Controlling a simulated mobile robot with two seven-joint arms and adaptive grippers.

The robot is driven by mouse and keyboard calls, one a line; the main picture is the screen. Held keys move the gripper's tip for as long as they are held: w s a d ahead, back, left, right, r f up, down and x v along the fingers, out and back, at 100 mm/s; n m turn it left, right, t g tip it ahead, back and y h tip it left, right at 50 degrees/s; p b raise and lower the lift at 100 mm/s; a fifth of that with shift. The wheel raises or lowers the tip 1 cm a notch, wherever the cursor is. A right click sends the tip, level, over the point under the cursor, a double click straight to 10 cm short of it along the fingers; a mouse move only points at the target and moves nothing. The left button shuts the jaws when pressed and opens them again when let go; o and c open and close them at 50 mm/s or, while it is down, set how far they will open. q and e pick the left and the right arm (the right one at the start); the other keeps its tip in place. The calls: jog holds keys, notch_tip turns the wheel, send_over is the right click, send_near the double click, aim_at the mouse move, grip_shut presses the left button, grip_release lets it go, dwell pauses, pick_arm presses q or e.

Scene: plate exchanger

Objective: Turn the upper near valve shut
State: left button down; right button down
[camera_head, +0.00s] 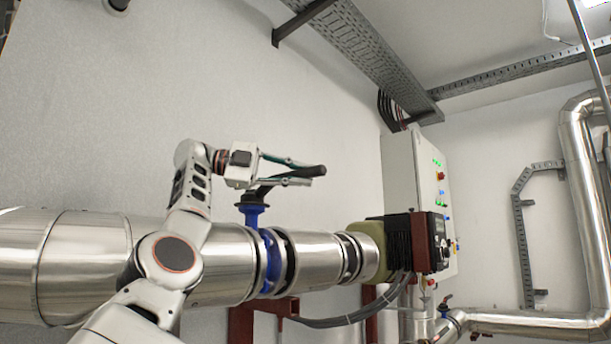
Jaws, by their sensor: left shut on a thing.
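The valve has a blue body (271,262) set in a thick silver pipe, with a blue neck (252,212) rising from it. A black lever handle (303,172) sits on top of the neck and points to the right in the picture. My left gripper (300,174) reaches in from the left above the pipe. Its two fingers lie on either side of the lever and are shut on it. Part of the lever is hidden by the fingers. My right gripper is not in view.
A cable tray (365,50) hangs overhead. The wall above my gripper is clear.

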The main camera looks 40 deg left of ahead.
pick_arm(q)
jog(key=shift+w+d+f, duration=0.1)
jog(key=shift+f, duration=0.15)
jog(key=c, duration=2.1)
grip_release()
jog(key=shift+o, duration=1)
jog(key=shift+r, duration=0.15)
jog(key=shift+s, duration=0.2)
